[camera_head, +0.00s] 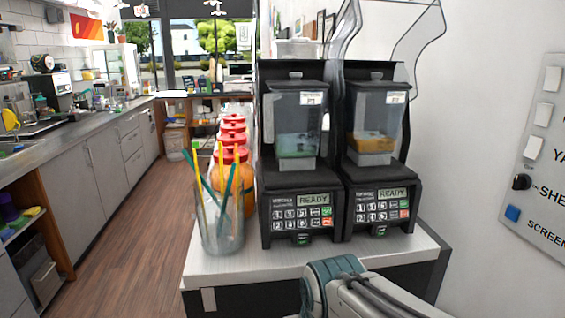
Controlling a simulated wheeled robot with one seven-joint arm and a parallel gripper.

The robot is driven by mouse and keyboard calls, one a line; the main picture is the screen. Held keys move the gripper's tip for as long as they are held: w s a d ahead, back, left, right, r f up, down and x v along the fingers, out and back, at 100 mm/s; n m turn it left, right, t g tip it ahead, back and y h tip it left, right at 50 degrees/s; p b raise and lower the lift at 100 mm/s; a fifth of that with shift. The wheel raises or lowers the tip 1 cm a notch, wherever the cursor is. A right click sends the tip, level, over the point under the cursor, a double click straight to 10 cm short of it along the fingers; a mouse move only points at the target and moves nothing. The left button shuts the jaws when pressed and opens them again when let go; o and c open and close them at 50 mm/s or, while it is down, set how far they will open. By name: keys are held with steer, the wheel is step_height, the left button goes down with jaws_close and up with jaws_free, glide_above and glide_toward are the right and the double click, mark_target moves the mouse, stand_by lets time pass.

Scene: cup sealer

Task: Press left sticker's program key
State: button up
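Two black blender machines stand side by side on the counter, the left machine (268,165) and the right machine (400,170). Each has a clear jar with a small white sticker near its top, the left sticker (311,98) and the right sticker (396,97). The left keypad (300,217) and the right keypad (382,210) each carry several pale keys, a green key, a red key and a display reading READY. The key markings are too small to read. Part of my arm shows at the bottom, in front of the counter; my gripper is not visible.
A glass of colored straws (220,225) stands left of the machines, beside an orange container with a red lid (239,180). A wall panel with switches (540,150) is at right. The counter's front strip (250,264) is clear.

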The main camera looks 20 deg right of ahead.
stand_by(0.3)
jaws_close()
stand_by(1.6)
